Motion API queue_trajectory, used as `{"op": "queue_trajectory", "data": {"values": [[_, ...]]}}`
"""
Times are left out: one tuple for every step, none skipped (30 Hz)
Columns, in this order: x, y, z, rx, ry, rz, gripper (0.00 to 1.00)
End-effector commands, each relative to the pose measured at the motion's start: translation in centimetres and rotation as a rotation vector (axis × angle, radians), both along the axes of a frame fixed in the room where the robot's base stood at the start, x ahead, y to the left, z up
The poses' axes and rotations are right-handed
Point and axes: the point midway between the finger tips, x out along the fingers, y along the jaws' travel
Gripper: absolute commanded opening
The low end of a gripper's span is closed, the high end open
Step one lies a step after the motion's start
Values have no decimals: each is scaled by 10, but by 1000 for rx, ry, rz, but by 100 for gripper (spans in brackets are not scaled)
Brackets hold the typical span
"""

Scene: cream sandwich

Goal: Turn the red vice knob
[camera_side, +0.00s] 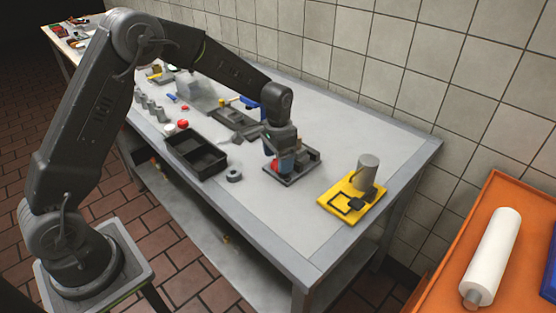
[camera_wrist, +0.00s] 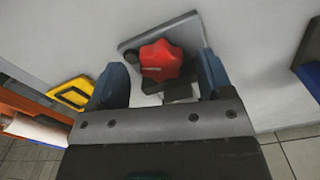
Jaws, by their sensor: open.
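The red vice knob (camera_wrist: 160,62) is star-shaped and sits on a grey vice with a flat base plate (camera_wrist: 190,27). My gripper (camera_wrist: 163,78) is open, with one blue finger on each side of the knob in the wrist view. In the side view my gripper (camera_side: 280,165) points down over the vice (camera_side: 309,157). A bit of the red knob (camera_side: 285,166) shows there, mostly hidden by the fingers.
A yellow base (camera_side: 330,203) with a grey cylinder (camera_side: 367,172) stands right of the vice. Behind stand more grey fixtures (camera_side: 235,122). The table front is clear. A tiled wall runs behind.

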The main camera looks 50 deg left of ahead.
Motion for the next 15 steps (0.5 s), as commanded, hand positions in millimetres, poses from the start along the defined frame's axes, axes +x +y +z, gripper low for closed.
{"op": "queue_trajectory", "data": {"values": [[1, 0, 10, 0, -6, 0, 73], [1, 0, 16, 0, -6, 0, 73], [1, 0, 24, 0, -7, 0, 73], [1, 0, 31, 0, -7, 0, 73], [1, 0, 38, 0, -8, 0, 73], [1, 0, 47, 0, -7, 0, 73], [1, 0, 54, 0, -8, 0, 73], [1, 0, 61, 0, -8, 0, 73], [1, 0, 70, 0, -7, 0, 73], [1, 0, 77, 0, -7, 0, 73], [1, 0, 83, 0, -6, 0, 73], [1, 0, 90, 0, -6, 0, 73], [1, 0, 96, 0, -6, 0, 73], [1, 0, 101, 0, -6, 0, 73], [1, 0, 106, 1, -5, 0, 73]]}}
